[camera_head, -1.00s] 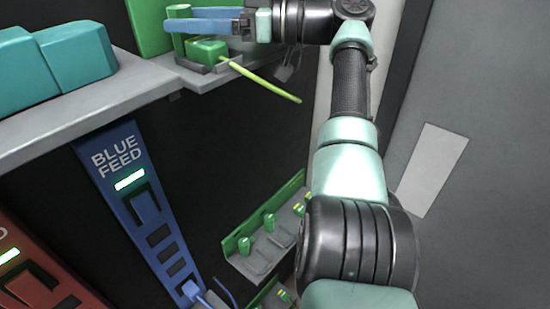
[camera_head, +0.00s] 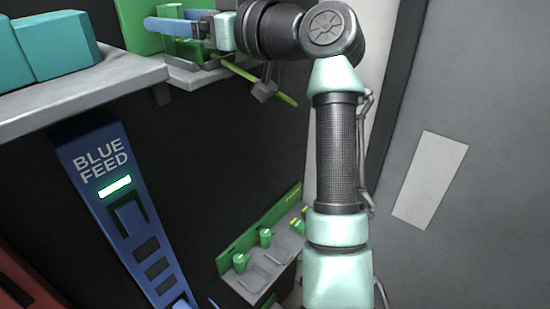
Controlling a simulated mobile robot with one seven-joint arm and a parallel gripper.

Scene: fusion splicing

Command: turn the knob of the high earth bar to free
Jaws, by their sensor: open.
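The high earth bar (camera_head: 138,22) is a green plate with a grey ledge at the top of the view, left of centre. A green upright piece, which looks like its knob (camera_head: 171,12), stands by the blue fingers of my gripper (camera_head: 152,20). The gripper comes in from the right and is open, with its fingers pointing left at the knob. I cannot tell whether they touch it. A green block (camera_head: 188,49) sits just below the fingers, and a yellow-green cable (camera_head: 245,73) runs from it down to the right. The top of the bar is cut off.
A grey shelf (camera_head: 85,92) with teal blocks (camera_head: 55,45) is at the left. Below it is the blue feed panel (camera_head: 128,215) with a lit green lamp. A lower green bar (camera_head: 240,240) with several knobs is at lower centre. A grey wall (camera_head: 460,90) is at the right.

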